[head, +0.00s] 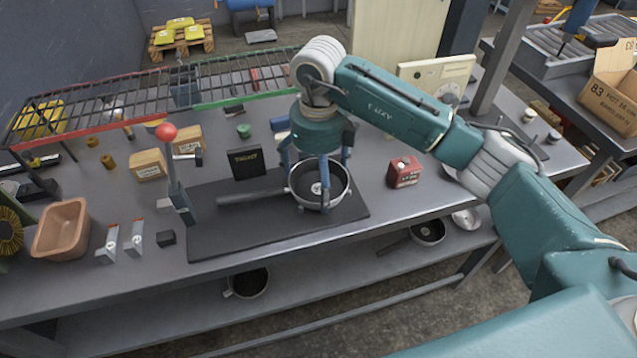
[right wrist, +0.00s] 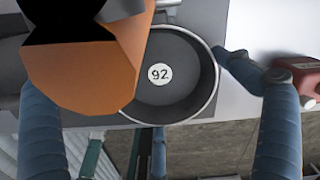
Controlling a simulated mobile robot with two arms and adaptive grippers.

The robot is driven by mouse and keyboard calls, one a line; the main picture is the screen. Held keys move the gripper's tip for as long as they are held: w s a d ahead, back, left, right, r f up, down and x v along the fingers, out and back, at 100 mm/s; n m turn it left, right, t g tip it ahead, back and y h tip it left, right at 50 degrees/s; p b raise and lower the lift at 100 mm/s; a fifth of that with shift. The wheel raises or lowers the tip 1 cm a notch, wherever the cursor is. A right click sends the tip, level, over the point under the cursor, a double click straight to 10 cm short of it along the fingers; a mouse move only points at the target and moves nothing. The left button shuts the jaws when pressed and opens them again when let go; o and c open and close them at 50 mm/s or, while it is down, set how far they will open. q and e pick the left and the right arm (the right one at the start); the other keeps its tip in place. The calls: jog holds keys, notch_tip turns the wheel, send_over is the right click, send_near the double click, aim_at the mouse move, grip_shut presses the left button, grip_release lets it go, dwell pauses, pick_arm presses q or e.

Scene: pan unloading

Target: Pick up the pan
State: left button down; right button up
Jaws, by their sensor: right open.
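A dark round pan (head: 337,190) with a light rim lies on a black mat (head: 240,229) on the bench in the head view, its handle pointing left. My right gripper (head: 315,172) is directly over the pan, fingers pointing down and spread around its bowl. In the right wrist view the pan (right wrist: 188,90), with a white disc reading 92, lies between the open blue fingers of the gripper (right wrist: 160,120). An orange and black shape hides its left side there. Contact between fingers and rim cannot be told. My left gripper is not in view.
A lever with a red knob (head: 166,132) stands left of the handle. A black sign (head: 246,163) stands behind the pan. A red box (head: 403,172) is to the right. Another pan (head: 428,232) lies on the lower shelf. A wire rack (head: 160,95) runs behind.

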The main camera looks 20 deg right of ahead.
jog(key=c, duration=1.3)
jog(key=shift+o, duration=0.2)
jog(key=shift+r, duration=0.15)
